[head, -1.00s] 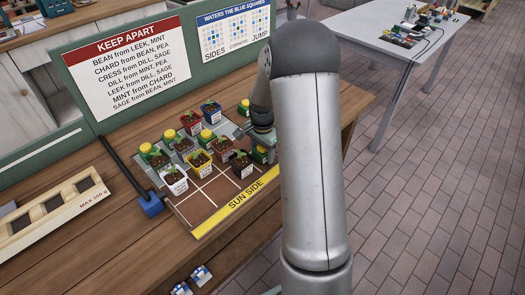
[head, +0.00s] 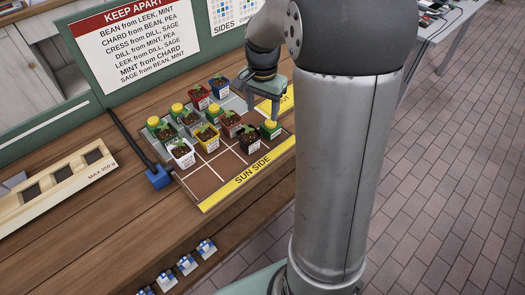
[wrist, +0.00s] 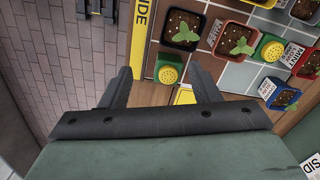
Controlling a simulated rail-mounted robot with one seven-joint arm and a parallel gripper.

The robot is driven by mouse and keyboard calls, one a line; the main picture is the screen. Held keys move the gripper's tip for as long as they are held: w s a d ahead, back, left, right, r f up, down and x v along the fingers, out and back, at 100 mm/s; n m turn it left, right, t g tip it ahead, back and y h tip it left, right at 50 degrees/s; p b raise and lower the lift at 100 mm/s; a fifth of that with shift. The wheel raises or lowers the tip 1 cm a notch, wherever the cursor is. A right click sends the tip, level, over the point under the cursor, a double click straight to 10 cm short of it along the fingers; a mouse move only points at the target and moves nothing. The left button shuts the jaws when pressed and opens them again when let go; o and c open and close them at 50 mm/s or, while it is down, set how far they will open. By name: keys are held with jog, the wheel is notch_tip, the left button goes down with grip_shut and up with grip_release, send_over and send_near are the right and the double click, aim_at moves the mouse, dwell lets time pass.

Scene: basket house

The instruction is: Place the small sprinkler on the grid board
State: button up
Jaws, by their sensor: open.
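A small sprinkler (head: 270,130) with a green body and yellow dotted cap stands upright on the grid board (head: 226,164), at its right part by the yellow SUN SIDE strip. In the wrist view the same sprinkler (wrist: 168,70) shows between and beyond my two fingertips, with space on either side. My gripper (head: 265,112) is open and empty, just above and behind this sprinkler in the head view. Other similar sprinklers stand among the pots, such as one at the left (head: 153,122) and one farther back (head: 178,110).
Several potted seedlings crowd around, including a dark pot (head: 247,140), a white pot (head: 182,153) and a yellow pot (head: 207,138). The front cells of the board are bare. A wooden tray (head: 62,185) lies left. A KEEP APART sign (head: 140,45) stands behind.

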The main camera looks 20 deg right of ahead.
jog(key=s+a+n, duration=0.5)
jog(key=s, duration=0.5)
jog(key=s+a+n, duration=0.5)
jog(key=s+n, duration=0.1)
jog(key=s, duration=0.5)
jog(key=shift+a+f+n, duration=0.3)
jog(key=shift+a+f, duration=0.1)
